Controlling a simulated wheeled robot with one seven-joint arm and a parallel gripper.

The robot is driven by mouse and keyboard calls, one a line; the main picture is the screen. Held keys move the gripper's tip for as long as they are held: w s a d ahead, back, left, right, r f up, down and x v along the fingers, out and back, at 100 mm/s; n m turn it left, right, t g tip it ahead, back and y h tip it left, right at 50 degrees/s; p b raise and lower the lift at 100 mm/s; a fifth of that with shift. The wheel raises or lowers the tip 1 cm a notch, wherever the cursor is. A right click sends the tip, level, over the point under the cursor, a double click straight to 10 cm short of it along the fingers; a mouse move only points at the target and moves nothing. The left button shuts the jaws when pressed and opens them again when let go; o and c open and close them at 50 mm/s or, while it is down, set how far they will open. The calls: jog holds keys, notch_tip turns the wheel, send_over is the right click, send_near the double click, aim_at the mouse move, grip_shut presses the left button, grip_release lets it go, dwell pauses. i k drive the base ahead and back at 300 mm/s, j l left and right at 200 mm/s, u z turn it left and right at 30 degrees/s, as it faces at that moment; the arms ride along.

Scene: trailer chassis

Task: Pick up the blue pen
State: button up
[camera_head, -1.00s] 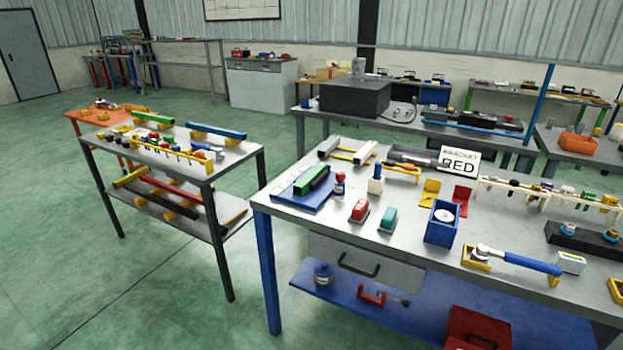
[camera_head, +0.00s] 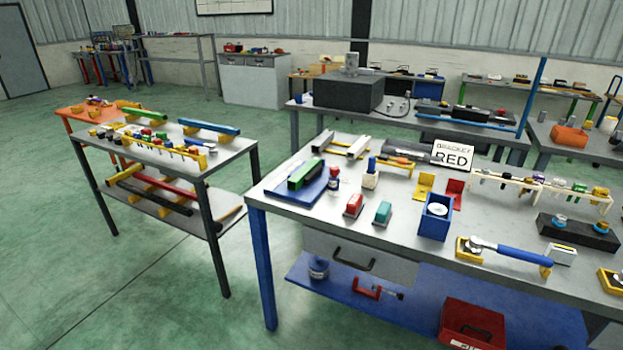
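No thing is clearly a blue pen at this size. A small upright blue-topped piece (camera_head: 372,164) stands in a cream holder (camera_head: 370,181) on the near workbench (camera_head: 330,235), and I cannot tell whether it is the pen. A long blue-handled tool (camera_head: 510,252) lies in yellow supports at the bench's right; it looks too large for a pen. My gripper is not in view.
A smaller table (camera_head: 235,150) stands left. Green floor (camera_head: 110,285) is clear in front of it.

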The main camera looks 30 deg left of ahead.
aim_at(372, 160)
jog(key=i+j+u, duration=0.2)
jog(key=i+j, duration=0.6)
jog(key=i+j+u, duration=0.2)
jog(key=i+j, duration=0.5)
jog(key=i, duration=0.1)
